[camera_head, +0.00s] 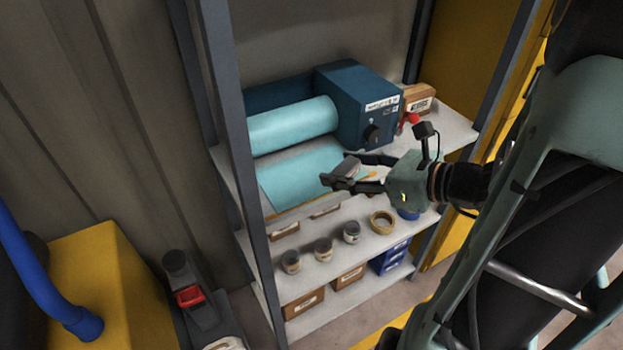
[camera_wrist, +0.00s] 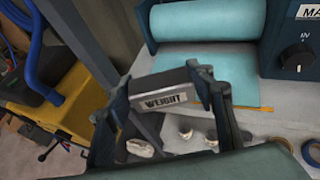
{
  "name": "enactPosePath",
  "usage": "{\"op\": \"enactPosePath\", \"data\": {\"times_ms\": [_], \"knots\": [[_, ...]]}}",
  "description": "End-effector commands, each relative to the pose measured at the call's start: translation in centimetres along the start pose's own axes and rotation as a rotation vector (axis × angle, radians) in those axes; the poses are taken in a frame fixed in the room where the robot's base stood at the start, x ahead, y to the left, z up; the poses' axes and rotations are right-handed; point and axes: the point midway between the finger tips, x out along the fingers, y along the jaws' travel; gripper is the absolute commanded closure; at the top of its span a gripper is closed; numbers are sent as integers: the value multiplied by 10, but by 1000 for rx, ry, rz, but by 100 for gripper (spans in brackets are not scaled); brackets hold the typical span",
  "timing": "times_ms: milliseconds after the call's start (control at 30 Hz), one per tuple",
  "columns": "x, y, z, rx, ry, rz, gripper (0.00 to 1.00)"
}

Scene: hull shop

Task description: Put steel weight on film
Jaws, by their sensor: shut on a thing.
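The steel weight (camera_wrist: 150,82) is a grey block with a white label reading "WEIGHT". My gripper (camera_wrist: 163,88) is shut on it, one finger at each end. In the head view my gripper (camera_head: 346,171) holds the weight (camera_head: 348,165) at the front right part of the film, seemingly above it. The light blue film (camera_head: 298,172) lies flat on the upper shelf, drawn from a roll (camera_head: 292,126) behind it. In the wrist view the film (camera_wrist: 215,68) lies beyond the weight. The fingers hide part of the film's right front edge, and I cannot tell the exact height gap.
A blue machine box (camera_head: 358,105) with a knob stands right of the roll. A cardboard box (camera_head: 418,97) and a red object (camera_head: 409,120) are beside it. Lower shelves hold jars (camera_head: 323,249), a tape ring (camera_head: 382,222) and boxes. A grey post (camera_head: 235,150) bounds the shelf's left.

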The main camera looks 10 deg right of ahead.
Motion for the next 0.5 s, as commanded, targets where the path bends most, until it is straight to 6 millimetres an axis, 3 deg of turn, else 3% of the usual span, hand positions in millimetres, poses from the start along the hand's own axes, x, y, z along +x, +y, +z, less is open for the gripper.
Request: {"op": "enactPosePath", "data": {"times_ms": [300, 500], "knots": [[75, -34, -10, -2, -3, 5, 94], [110, -48, -28, 0, -3, 2, 94]]}}
